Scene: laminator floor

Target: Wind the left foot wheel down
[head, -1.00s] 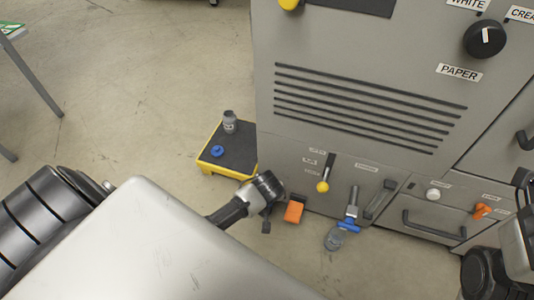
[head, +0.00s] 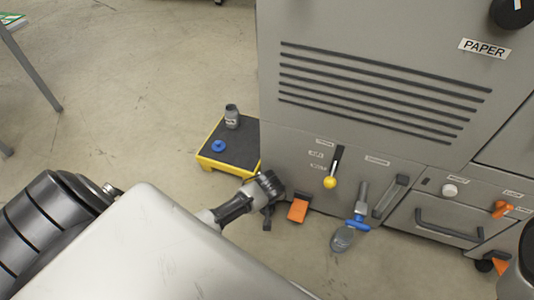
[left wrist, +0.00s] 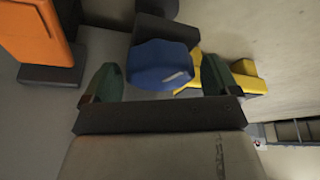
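The left foot wheel, a blue knob (left wrist: 162,66) under a dark block, sits between the two green fingertips of my left gripper (left wrist: 160,82) in the left wrist view. The fingers are apart, one on each side of it; I cannot tell whether they touch it. In the head view my left gripper (head: 268,186) is low at the machine's front left corner, and it hides that wheel. A second blue wheel (head: 358,222) is on the foot further right, above a grey round pad (head: 343,239). My right gripper is not in view.
An orange pedal (head: 298,208) is just right of my left gripper. A yellow-edged black step (head: 240,152) stands to its left, with a grey bottle (head: 232,116) and a blue ring (head: 218,146) on it. A yellow-knobbed lever (head: 330,182) is on the grey machine (head: 400,160).

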